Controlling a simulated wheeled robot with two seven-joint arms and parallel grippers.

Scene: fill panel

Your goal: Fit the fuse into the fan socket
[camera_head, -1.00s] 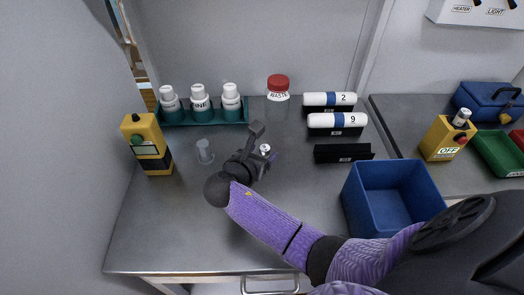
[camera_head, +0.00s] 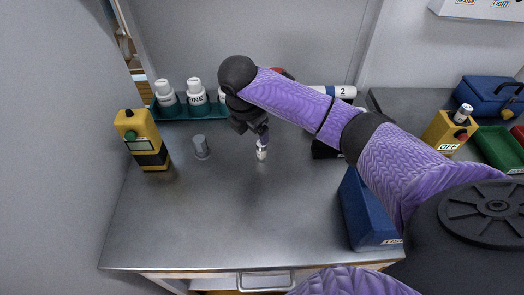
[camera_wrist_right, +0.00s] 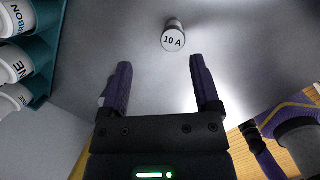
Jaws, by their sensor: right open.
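The fuse (camera_head: 261,152), a small light cylinder, stands on the metal bench in the head view. In the right wrist view the fuse (camera_wrist_right: 173,38) shows its end marked "10 A". My right gripper (camera_head: 262,132) is above and close to the fuse. In the wrist view my right gripper (camera_wrist_right: 160,75) is open and empty, with the fuse beyond its fingertips, apart from them. The fan socket is not visible; only a cropped panel (camera_head: 478,8) with heater and light labels shows at the top right. My left gripper is not in view.
White bottles in a teal rack (camera_head: 178,113) stand behind the gripper. A small grey cylinder (camera_head: 201,147) and a yellow device (camera_head: 143,140) are to the left. A blue bin (camera_head: 365,215) is at the right, partly behind my arm. The front bench is clear.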

